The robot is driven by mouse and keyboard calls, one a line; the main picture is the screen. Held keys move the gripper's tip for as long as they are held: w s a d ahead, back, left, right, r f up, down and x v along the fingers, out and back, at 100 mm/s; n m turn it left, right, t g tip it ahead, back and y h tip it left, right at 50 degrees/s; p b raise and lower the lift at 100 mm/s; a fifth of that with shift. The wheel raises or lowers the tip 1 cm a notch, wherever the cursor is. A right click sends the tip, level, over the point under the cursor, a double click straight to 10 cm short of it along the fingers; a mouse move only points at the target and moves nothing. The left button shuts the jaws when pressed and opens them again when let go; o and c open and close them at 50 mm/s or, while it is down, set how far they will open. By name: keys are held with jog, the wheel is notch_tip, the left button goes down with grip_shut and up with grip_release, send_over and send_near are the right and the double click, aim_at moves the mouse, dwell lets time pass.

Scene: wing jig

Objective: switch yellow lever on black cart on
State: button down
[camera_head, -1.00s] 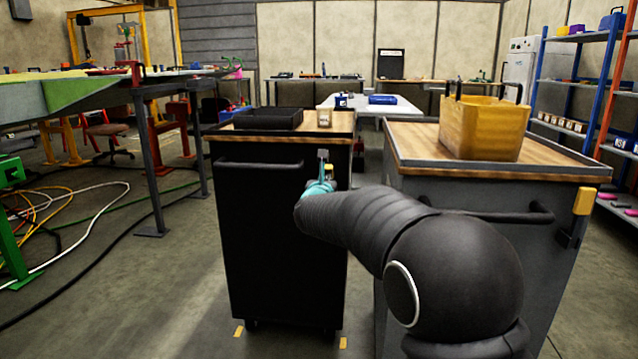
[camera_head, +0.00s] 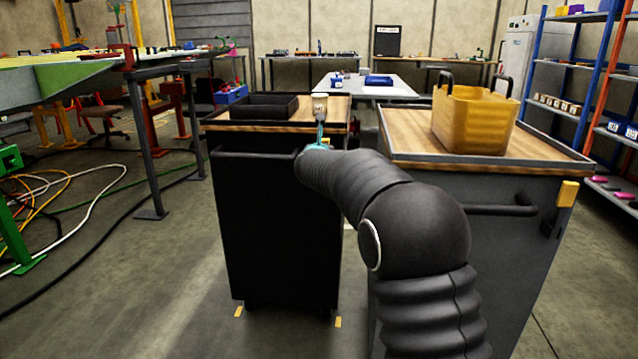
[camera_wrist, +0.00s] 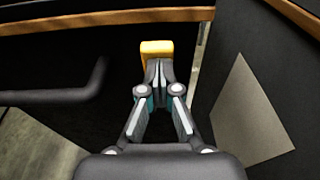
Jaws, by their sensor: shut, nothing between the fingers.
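The black cart (camera_head: 272,235) stands ahead with its front facing me. Its yellow lever (camera_wrist: 157,48) shows in the wrist view, below the cart's wooden top edge. My gripper (camera_wrist: 160,72) is shut and empty, with its fingertips right at the lower side of the yellow grip. I cannot tell whether they touch it. In the head view my arm reaches to the cart's upper right front, where my gripper (camera_head: 319,132) shows small.
A grey cart (camera_head: 470,250) stands close on the right, with a yellow bin (camera_head: 473,120) on top and its own yellow lever (camera_head: 567,194). A dark tray (camera_head: 262,107) and a small cup (camera_head: 320,104) sit on the black cart. The handle bar (camera_wrist: 60,95) lies left of my gripper.

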jog(key=shift+w+d+r, duration=0.1)
jog(key=shift+w+r, duration=0.1)
jog(key=shift+w, duration=0.25)
jog(key=shift+w+d+r, duration=0.1)
jog(key=shift+w+r, duration=0.1)
jog(key=shift+w, duration=0.25)
jog(key=shift+r+p, duration=0.3)
jog(key=shift+f, duration=0.1)
jog(key=s+r, duration=0.3)
jog(key=s, duration=0.2)
jog(key=s+a+r+b, duration=0.1)
jog(key=s+r, duration=0.2)
jog(key=s, duration=0.3)
jog(key=shift+a+r, duration=0.2)
jog(key=shift+a, duration=0.05)
